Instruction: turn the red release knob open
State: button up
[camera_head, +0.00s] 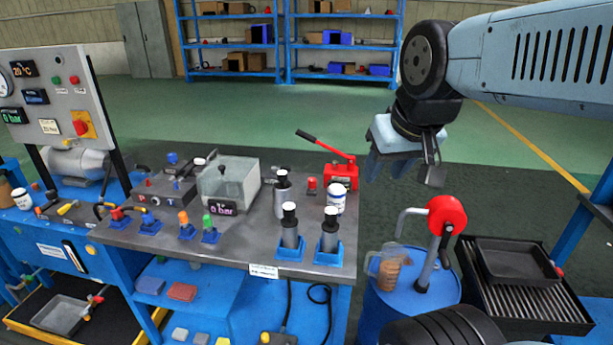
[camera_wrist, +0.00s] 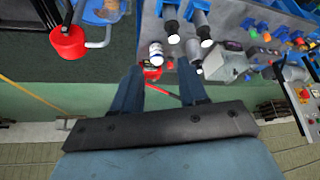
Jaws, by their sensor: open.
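A red hand pump (camera_head: 341,176) with a long black-tipped lever (camera_head: 325,142) stands at the back right of the bench. A small red knob (camera_head: 312,183) shows just left of it; it looks like the release knob, but its turn position is too small to tell. In the wrist view the red pump (camera_wrist: 152,72) shows beyond and between my fingers, partly hidden by a white bottle. My gripper (camera_head: 404,170) hangs in the air to the right of the pump, apart from it. Its two fingers (camera_wrist: 158,88) are spread with nothing between them.
A white bottle (camera_head: 336,197) stands close in front of the pump. Dark cylinders in blue bases (camera_head: 290,240) stand on the bench (camera_head: 230,242). A blue drum (camera_head: 408,300) with a red-headed pump (camera_head: 447,216) is below my gripper. Black trays (camera_head: 515,260) are at right.

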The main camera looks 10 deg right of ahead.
jog(key=shift+o, duration=1.2)
jog(key=shift+w+r, duration=0.1)
jog(key=shift+w, duration=0.05)
jog(key=shift+o, duration=0.5)
jog(key=w+r+n+g, duration=0.1)
jog(key=w+r+n, duration=0.2)
jog(key=w, duration=0.8)
jog(key=shift+w+a, duration=0.2)
jog(key=shift+w, duration=0.15)
jog(key=n+g, duration=0.5)
jog(key=n, duration=0.6)
send_over(312, 179)
notch_tip(312, 179, down, 21)
notch_tip(312, 179, down, 13)
jog(key=shift+s+f, duration=0.1)
jog(key=shift+f, duration=0.05)
